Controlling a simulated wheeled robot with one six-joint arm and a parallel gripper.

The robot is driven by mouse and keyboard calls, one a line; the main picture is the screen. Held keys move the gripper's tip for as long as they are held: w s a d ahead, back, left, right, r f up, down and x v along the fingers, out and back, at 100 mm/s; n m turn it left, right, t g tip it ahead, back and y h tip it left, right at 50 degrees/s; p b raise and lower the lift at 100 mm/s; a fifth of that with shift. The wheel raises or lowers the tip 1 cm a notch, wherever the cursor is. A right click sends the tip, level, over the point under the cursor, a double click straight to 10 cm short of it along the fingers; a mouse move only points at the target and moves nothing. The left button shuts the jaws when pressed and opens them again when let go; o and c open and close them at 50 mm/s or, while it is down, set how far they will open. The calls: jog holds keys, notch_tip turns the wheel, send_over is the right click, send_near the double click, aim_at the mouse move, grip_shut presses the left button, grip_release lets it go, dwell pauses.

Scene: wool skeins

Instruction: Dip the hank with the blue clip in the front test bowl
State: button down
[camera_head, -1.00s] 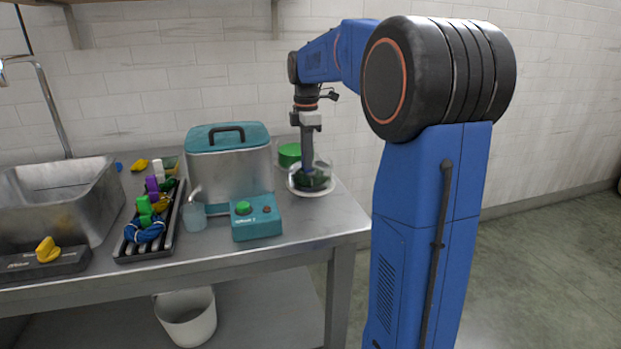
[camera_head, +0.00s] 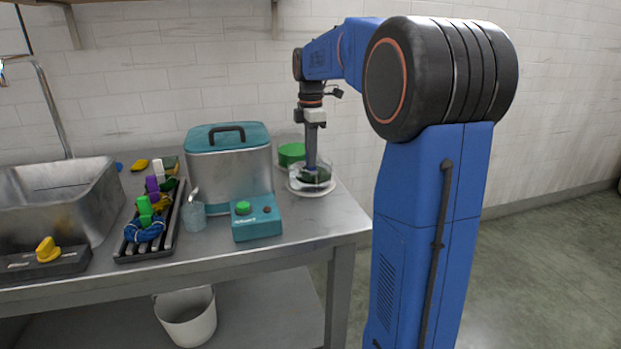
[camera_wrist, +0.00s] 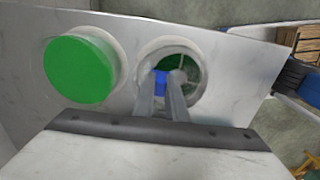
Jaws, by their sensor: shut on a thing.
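My gripper (camera_wrist: 169,78) is shut on the blue clip (camera_wrist: 159,82) of a dark green hank (camera_head: 316,176). It points straight down over the clear front bowl (camera_head: 330,172), which stands on a white saucer (camera_head: 325,192) near the right end of the counter. The hank is inside the bowl; clear space shows beneath it. Green wool also shows within the bowl in the wrist view (camera_wrist: 186,62). Whether the hank touches the bowl's contents cannot be told. Behind is a second bowl with a bright green top (camera_head: 291,153), also in the wrist view (camera_wrist: 78,70).
A teal-lidded steel bath (camera_head: 230,175) and its control box (camera_head: 256,223) stand left of the bowls. A black rack (camera_head: 167,240) holds several clipped hanks. A small cup (camera_head: 194,217) is between them. The sink (camera_head: 60,205) is far left. The counter's front right is clear.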

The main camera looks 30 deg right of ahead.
jog(key=shift+r, duration=0.15)
jog(key=shift+r, duration=4)
jog(key=shift+r, duration=0.1)
notch_tip(320, 180, up, 3)
jog(key=shift+f, duration=0.1)
